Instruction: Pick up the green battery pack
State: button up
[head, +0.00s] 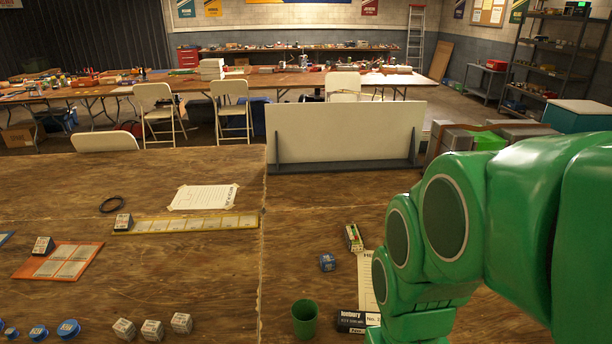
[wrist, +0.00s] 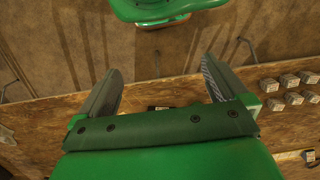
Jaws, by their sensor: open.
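No object here is clearly a green battery pack. The nearest match in the head view is a small pack (head: 353,238) with green and pale faces, lying right of the table seam; its markings are too small to read. My gripper (wrist: 161,66) shows in the wrist view with its two grey fingers wide apart and nothing between them. It is over the table's edge, with floor beyond. In the head view my green arm fills the right side and hides part of the table; the fingers do not show there.
A white upright panel (head: 345,132) stands at the table's back. Pale cubes (head: 152,330) lie at front left. Much of the left table is bare.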

jog(key=shift+c, duration=0.5)
jog(key=shift+c, duration=1.1)
jog(key=w+d+f+t, duration=0.1)
jog(key=w+f, duration=0.1)
jog(key=w, duration=0.6)
jog(key=w+d+f+t, duration=0.1)
jog(key=w+d+t, duration=0.1)
jog(key=w, duration=0.6)
jog(key=t, duration=0.8)
send_near(356, 236)
jog(key=f+t, duration=0.2)
jog(key=w+f+t, duration=0.1)
jog(key=f+t, duration=0.1)
jog(key=shift+d+f, duration=0.15)
jog(key=shift+x, duration=3.95)
